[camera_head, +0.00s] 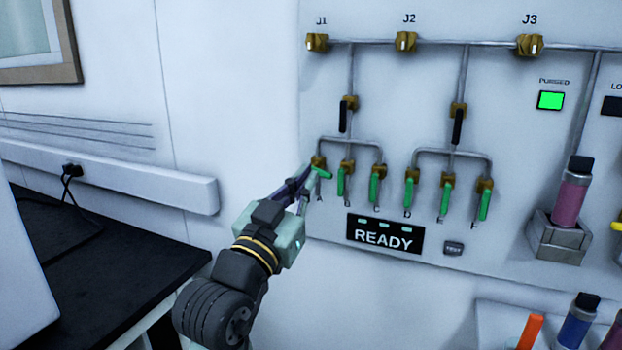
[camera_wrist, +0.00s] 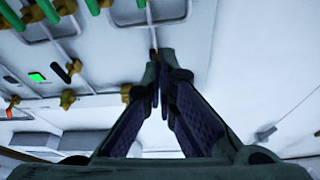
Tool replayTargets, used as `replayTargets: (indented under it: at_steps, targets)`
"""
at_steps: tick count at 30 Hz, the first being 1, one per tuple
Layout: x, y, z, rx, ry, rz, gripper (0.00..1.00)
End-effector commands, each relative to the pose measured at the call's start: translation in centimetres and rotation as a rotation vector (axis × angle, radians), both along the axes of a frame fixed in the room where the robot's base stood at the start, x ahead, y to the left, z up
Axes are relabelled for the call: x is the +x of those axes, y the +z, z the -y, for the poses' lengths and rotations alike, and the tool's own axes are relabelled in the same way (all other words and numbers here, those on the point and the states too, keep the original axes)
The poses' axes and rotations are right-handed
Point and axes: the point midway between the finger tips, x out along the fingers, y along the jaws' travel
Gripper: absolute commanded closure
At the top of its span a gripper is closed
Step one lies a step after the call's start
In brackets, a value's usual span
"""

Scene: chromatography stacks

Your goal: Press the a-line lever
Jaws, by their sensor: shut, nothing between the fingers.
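The a-line lever (camera_head: 321,173) is the short green handle on the brass valve above the label A, at the left end of the lower row. It sits tilted, close to level, while the other green levers hang down. My gripper (camera_head: 305,180) is shut and empty, with its fingertips at the left side of this lever. I cannot tell whether they touch it. In the wrist view, my gripper (camera_wrist: 157,62) shows its fingertips together in front of the pale panel. Green levers show along the top edge there, but I cannot tell which is A.
The B lever (camera_head: 341,183) hangs close to the right of A, with several more beyond it. A READY display (camera_head: 384,237) sits below. Black-handled valves (camera_head: 343,115) are above. A dark bench (camera_head: 110,265) stands at the left. A capped vial (camera_head: 571,188) sits in a holder at right.

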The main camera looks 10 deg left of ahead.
Motion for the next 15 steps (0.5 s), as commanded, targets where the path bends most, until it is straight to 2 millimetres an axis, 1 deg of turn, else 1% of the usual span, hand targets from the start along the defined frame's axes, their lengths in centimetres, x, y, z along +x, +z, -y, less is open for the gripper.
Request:
replayTargets:
  at_steps: [8, 15]
  targets:
    - [0.01, -0.01, -0.02, 0.001, 0.0, 0.0, 1.0]
    - [0.17, -0.22, -0.26, 0.072, 0.003, 0.014, 1.0]
